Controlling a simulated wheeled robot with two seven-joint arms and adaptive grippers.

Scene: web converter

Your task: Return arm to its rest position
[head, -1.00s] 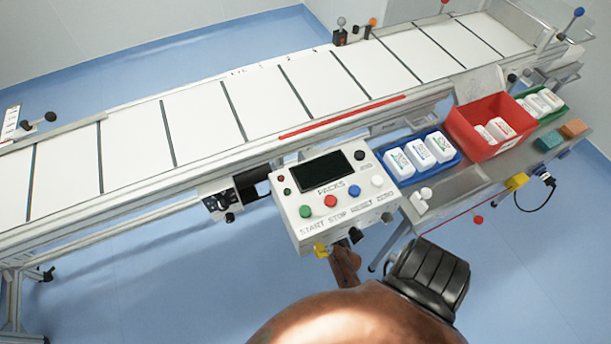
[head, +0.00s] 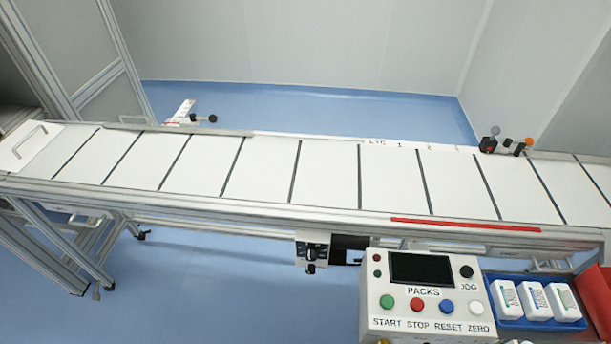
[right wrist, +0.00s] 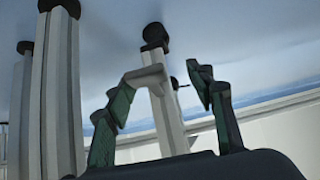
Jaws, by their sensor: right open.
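My right gripper (right wrist: 165,95) is open in the right wrist view, its two dark green-padded fingers apart. Nothing is held between them. Behind the fingers stands a pale grey post (right wrist: 165,110) with a black top, apart from or beside them; I cannot tell the distance. Neither arm nor gripper of mine shows in the head view now. My left gripper is in no current view.
The white segmented conveyor (head: 325,175) crosses the head view. The PACKS control box (head: 385,300) stands at its front, with a blue tray (head: 580,310) of white bottles to the right. More grey posts (right wrist: 65,95) stand left in the wrist view.

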